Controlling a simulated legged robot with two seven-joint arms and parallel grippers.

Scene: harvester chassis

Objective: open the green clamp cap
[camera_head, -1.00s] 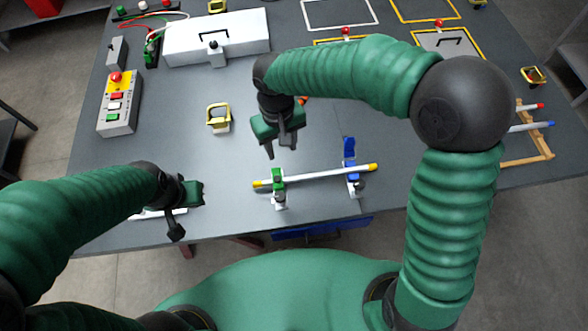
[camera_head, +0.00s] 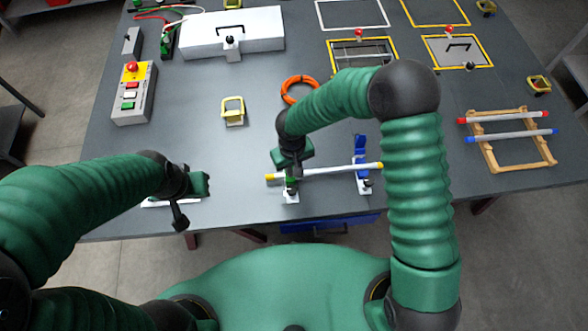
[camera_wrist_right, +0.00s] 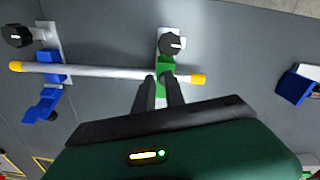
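The green clamp cap (camera_wrist_right: 166,62) sits on a white clamp base with a black knob, near the yellow end of a white rod (camera_wrist_right: 110,71). In the head view the cap (camera_head: 291,186) is mostly hidden behind my right gripper (camera_head: 294,166). In the right wrist view, the two dark fingers of my right gripper (camera_wrist_right: 162,80) are slightly apart, with their tips at the cap's edge; contact is unclear. The blue clamp (camera_head: 361,158) near the rod's other end has its cap raised. My left gripper (camera_head: 188,203) is at the table's front left; its finger gap is unclear.
An orange ring (camera_head: 299,89) and a yellow-handled piece (camera_head: 233,110) lie beyond the clamps. A button box (camera_head: 134,94) and a white case (camera_head: 231,33) stand at the back left. A wooden rack (camera_head: 515,150) is at the right. The table around the clamps is mostly clear.

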